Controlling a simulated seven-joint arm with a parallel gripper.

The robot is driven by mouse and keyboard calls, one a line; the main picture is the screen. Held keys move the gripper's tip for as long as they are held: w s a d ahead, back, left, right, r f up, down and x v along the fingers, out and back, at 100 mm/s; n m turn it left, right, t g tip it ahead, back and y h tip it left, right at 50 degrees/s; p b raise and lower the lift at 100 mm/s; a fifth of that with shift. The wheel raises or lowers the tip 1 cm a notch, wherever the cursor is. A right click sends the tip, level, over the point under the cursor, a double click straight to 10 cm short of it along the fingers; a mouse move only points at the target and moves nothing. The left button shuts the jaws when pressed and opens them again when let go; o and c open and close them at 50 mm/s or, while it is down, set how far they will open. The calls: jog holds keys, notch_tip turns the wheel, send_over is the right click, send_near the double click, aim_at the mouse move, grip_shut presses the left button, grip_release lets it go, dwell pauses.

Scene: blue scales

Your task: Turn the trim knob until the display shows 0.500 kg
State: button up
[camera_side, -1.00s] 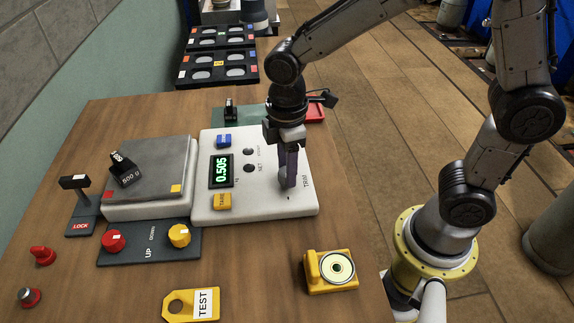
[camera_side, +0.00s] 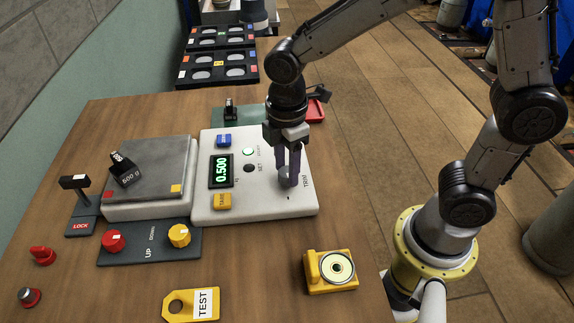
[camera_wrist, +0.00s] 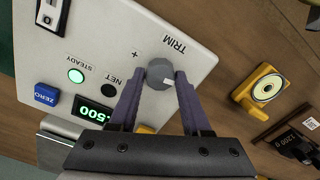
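The grey trim knob (camera_wrist: 159,74) sits on the white scale panel (camera_side: 270,206) beside the word TRIM. My gripper (camera_side: 288,180) is over the knob with its fingers pointing down. In the wrist view its two fingers (camera_wrist: 157,92) stand on either side of the knob, with a visible gap between them. The display (camera_side: 221,171) reads 0.500 in green; it is partly cut off by my gripper in the wrist view (camera_wrist: 95,112). The STEADY lamp (camera_side: 248,151) is lit green. A black 500 g weight (camera_side: 127,172) rests tilted on the grey weighing plate (camera_side: 170,150).
A blue ZERO button (camera_side: 224,140) and a yellow TARE button (camera_side: 221,201) flank the display. Left are a LOCK lever (camera_side: 76,183) and an UP/DOWN panel with red and yellow knobs (camera_side: 150,251).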

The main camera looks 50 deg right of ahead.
aim_at(287, 171)
jog(key=o, duration=0.4)
notch_tip(287, 171, up, 14)
jog(key=shift+f, duration=0.1)
dwell(0.4)
